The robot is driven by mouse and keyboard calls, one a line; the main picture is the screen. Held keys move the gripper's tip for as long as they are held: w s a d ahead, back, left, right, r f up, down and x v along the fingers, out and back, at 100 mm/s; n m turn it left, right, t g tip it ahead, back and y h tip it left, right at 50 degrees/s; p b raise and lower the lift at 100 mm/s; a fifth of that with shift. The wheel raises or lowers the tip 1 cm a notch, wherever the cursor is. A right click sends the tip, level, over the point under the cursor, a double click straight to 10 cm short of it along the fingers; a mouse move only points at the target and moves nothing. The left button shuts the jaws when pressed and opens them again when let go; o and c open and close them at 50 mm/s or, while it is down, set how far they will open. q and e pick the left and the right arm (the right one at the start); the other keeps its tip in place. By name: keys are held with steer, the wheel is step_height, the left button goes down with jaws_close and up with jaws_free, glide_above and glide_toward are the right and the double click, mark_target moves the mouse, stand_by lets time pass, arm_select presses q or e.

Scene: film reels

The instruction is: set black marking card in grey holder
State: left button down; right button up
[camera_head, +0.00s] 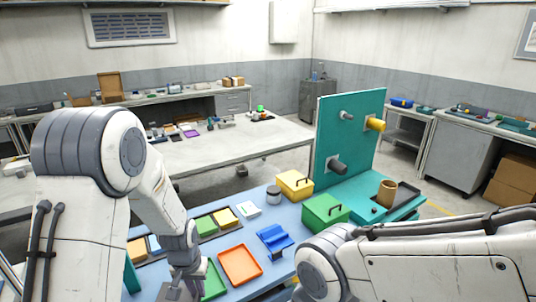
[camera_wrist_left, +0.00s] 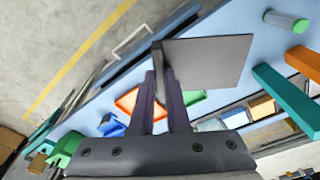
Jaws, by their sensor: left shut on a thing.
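My left gripper (camera_head: 184,272) points down at the front of the blue table, left of the orange tray (camera_head: 240,265). In the left wrist view the fingers of my left gripper (camera_wrist_left: 163,85) are closed on the edge of a dark grey, flat square card (camera_wrist_left: 212,60). The card stands out to the right of the fingertips, above the table. In the head view only a dark part by the fingertips shows at the bottom edge. I cannot make out a grey holder for certain. My right arm crosses the lower right, but its gripper is out of view.
A blue stand (camera_head: 275,238), a green box (camera_head: 325,212), a yellow box (camera_head: 294,184) and a grey jar (camera_head: 273,195) stand on the table. A teal pegboard (camera_head: 350,130) rises behind. A green tray (camera_head: 214,280) lies beside the gripper.

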arm_select(q)
steer(key=s+d+f+b, duration=0.4)
steer(key=d+f+b, duration=0.6)
steer(key=f, duration=0.4)
steer(key=shift+d+f, duration=0.4)
steer(key=shift+d, duration=0.35)
